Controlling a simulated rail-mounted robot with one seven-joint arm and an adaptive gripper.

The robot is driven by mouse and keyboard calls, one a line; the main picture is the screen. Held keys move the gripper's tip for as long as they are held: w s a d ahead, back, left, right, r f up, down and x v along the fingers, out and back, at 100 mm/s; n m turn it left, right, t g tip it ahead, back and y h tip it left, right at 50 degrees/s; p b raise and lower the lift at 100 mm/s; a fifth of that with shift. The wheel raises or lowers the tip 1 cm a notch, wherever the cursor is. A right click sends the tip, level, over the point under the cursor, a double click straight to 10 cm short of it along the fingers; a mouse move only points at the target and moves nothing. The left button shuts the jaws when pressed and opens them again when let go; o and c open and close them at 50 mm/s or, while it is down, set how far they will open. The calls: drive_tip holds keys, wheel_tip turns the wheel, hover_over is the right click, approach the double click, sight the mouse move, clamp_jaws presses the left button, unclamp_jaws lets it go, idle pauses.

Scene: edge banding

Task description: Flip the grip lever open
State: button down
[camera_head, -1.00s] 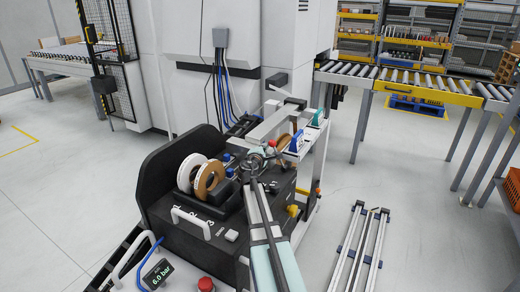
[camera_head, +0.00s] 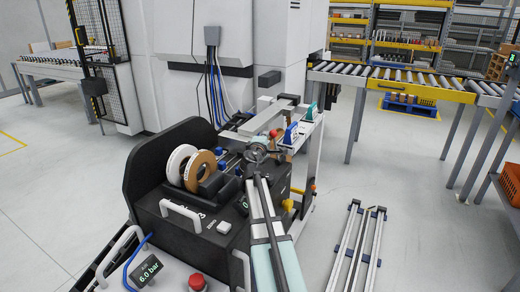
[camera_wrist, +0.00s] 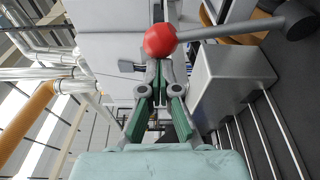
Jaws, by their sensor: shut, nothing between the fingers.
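The lever shows in the wrist view as a red ball knob (camera_wrist: 160,40) on a grey rod (camera_wrist: 245,30) that runs right to a dark round pivot (camera_wrist: 294,19). My gripper (camera_wrist: 159,86) has its green-padded fingers shut and empty, just below the knob in the picture; I cannot tell whether they touch it.
White and brown tape spools (camera_head: 190,168) stand left of my gripper. A grey block (camera_wrist: 228,80) lies right of the fingers in the wrist view. Blue and teal clamps (camera_head: 291,133) stand behind on the right. Metal rails (camera_head: 358,248) lie on the floor at right.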

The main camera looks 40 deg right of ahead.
drive_tip(key=s+d+m+h+b, duration=0.2)
drive_tip(key=s+m+b, duration=0.7)
drive_tip(key=b, duration=0.9)
drive_tip(key=shift+d+f+b, duration=0.2)
drive_tip(key=shift+d+b, duration=0.2)
drive_tip(key=shift+d, duration=0.65)
drive_tip(key=shift+m, duration=0.3)
drive_tip(key=s+a+p, duration=0.1)
drive_tip(key=s+a, duration=0.3)
drive_tip(key=a, duration=0.7)
drive_tip(key=shift+r+p, duration=0.35)
drive_tip(key=shift+r, duration=0.1)
